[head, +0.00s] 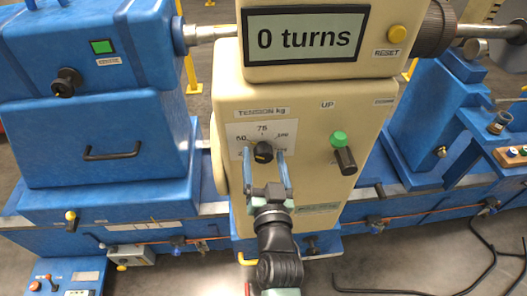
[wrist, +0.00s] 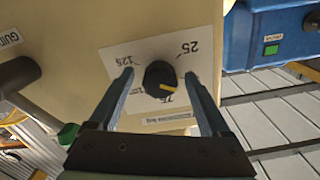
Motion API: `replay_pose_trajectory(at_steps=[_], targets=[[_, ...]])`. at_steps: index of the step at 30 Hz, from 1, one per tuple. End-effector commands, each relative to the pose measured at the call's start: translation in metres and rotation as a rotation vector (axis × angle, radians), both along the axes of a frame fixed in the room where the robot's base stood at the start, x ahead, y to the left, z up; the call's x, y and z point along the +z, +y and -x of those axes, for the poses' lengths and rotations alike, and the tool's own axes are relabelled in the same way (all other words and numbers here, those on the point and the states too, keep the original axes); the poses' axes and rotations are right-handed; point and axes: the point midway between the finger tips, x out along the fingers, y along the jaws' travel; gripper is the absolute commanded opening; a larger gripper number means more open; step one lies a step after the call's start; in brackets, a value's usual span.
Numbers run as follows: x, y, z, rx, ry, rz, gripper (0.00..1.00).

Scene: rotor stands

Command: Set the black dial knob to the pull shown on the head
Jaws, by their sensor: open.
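The black dial knob (head: 263,152) is on the cream machine head, on a white scale plate labelled TENSION kg. Its 75 mark is at the top. In the wrist view the knob (wrist: 160,75) has a yellow pointer line toward the lower right, between the upside-down 75 and 25. My gripper (head: 264,158) is open, its two fingers on either side of the knob. In the wrist view the fingers (wrist: 158,77) show a gap to the knob on both sides. The screen (head: 305,38) reads "0 turns". A small green plate (head: 318,209) low on the head is unreadable.
A black lever with a green cap (head: 342,152) stands right of the dial, under an UP label. A yellow RESET button (head: 397,33) is above it. A blue housing (head: 100,110) with a handle is at left. Black cables lie on the floor at right.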

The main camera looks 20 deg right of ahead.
Motion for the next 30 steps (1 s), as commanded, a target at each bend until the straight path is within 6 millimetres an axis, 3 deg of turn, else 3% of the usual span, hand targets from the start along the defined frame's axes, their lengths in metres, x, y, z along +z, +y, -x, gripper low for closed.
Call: replay_pose_trajectory(at_steps=[14,27,30], targets=[[-0.0003,-0.0025,-0.0098,0.0,0.001,0.0,0.79],[-0.0001,-0.0025,-0.0096,0.0,0.001,0.0,0.0],[-0.0001,-0.0025,-0.0096,0.0,0.001,-0.001,0.0]])
